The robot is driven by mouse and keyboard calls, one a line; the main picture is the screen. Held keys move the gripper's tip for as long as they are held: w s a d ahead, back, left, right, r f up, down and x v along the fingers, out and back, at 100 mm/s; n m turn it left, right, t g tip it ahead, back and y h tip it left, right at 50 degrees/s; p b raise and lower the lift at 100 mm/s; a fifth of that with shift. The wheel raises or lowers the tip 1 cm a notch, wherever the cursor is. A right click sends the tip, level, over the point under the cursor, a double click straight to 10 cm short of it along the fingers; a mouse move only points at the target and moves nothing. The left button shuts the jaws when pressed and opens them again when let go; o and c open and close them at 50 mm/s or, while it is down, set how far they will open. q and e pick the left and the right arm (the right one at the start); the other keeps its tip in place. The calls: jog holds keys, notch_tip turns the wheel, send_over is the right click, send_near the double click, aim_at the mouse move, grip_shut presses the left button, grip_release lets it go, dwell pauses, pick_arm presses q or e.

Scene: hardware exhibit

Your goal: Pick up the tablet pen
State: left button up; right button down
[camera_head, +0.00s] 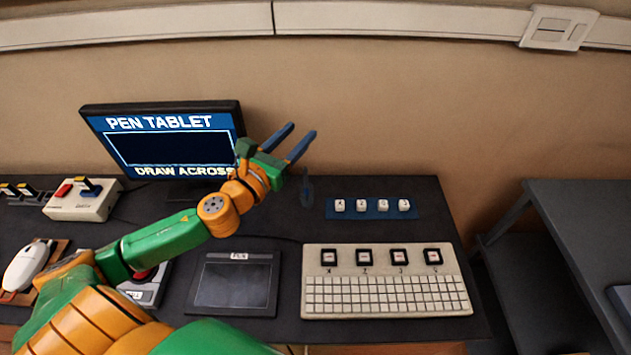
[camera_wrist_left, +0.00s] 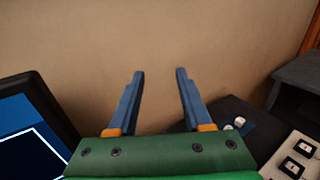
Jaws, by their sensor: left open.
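A small dark blue upright item (camera_head: 306,190), which looks like the tablet pen in a stand, is on the black table to the right of the monitor. Its details are too small to tell. My left gripper (camera_head: 302,129) is open and empty, its blue fingers pointing up and right, and in the picture it is above the upright item. The left wrist view shows the two fingers (camera_wrist_left: 160,73) apart with only wall between them; no pen shows there. The drawing tablet (camera_head: 236,285), labelled PEN, lies flat at the front of the table. My right gripper is not in view.
A monitor (camera_head: 165,140) stands behind my left arm. A white keyboard (camera_head: 385,308) lies front right, with a blue strip (camera_head: 372,215) of keycaps behind it. A joystick box (camera_head: 80,203) and a white mouse (camera_head: 27,268) are at left. Another dark table (camera_head: 590,215) stands right.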

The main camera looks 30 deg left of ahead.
aim_at(306, 182)
pick_arm(q)
jog(key=f+b, duration=1)
jog(key=f, duration=0.1)
jog(key=f+b, duration=0.6)
jog(key=shift+s, duration=0.25)
jog(key=shift+w+r, duration=0.15)
jog(key=shift+w, duration=0.1)
jog(key=w+p, duration=0.1)
jog(key=w, duration=0.5)
jog(key=shift+w+d+r+p, duration=0.1)
jog(key=shift+w+r+p, duration=0.1)
jog(key=shift+w+p, duration=0.2)
jog(key=shift+s, duration=0.15)
grip_shut()
